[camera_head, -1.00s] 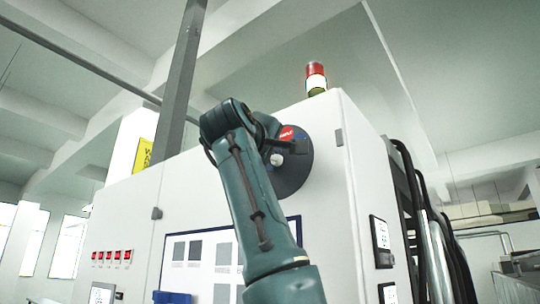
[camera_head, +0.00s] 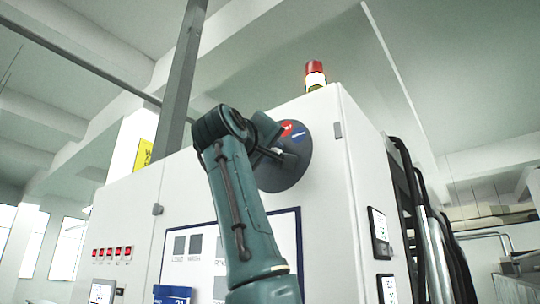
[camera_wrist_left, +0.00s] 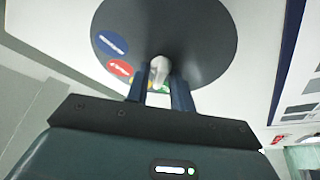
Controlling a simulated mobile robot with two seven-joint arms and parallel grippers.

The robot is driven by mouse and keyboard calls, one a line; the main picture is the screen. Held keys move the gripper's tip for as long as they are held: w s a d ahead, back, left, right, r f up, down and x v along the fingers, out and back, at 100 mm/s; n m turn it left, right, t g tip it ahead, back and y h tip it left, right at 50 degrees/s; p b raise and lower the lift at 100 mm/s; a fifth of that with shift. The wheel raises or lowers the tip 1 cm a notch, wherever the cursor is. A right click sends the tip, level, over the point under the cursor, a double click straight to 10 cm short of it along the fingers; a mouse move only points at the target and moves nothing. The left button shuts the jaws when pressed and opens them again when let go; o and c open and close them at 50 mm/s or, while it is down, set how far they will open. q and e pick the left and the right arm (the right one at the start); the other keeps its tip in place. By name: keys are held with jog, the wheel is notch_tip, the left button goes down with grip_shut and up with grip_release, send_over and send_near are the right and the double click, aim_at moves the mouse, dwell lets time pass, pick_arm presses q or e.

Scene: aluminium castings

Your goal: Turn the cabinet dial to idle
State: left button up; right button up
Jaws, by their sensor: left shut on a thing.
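The cabinet dial is a dark round plate (camera_head: 297,165) high on the white cabinet's front. It also shows in the left wrist view (camera_wrist_left: 205,35), with a blue label (camera_wrist_left: 112,43), a red label (camera_wrist_left: 120,68) and partly hidden green and yellow marks by the fingers. A pale knob (camera_wrist_left: 158,66) stands at its middle. My left gripper (camera_wrist_left: 160,84) is shut on the knob, one finger on each side. In the head view my left gripper (camera_head: 276,153) reaches the dial and covers its left part. The label wording is too small to read. My right gripper is not in view.
The white cabinet (camera_head: 335,210) carries a red and white signal lamp (camera_head: 315,75) on top. A framed panel (camera_head: 285,240), several red switches (camera_head: 112,252) and a blue box (camera_head: 172,294) are on its front. Black hoses (camera_head: 425,220) run along its right side.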

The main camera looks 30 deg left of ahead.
pick_arm(q)
jog(key=m+h, duration=0.1)
jog(key=m, duration=0.1)
jog(key=m+t+h+b, duration=0.1)
jog(key=m, duration=0.2)
jog(key=shift+a+f+m, duration=0.1)
jog(key=shift+m, duration=0.2)
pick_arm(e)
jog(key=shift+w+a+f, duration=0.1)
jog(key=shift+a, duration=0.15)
pick_arm(q)
jog(key=o, duration=0.7)
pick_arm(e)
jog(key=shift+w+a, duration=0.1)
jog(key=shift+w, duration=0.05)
pick_arm(q)
jog(key=shift+s, duration=0.1)
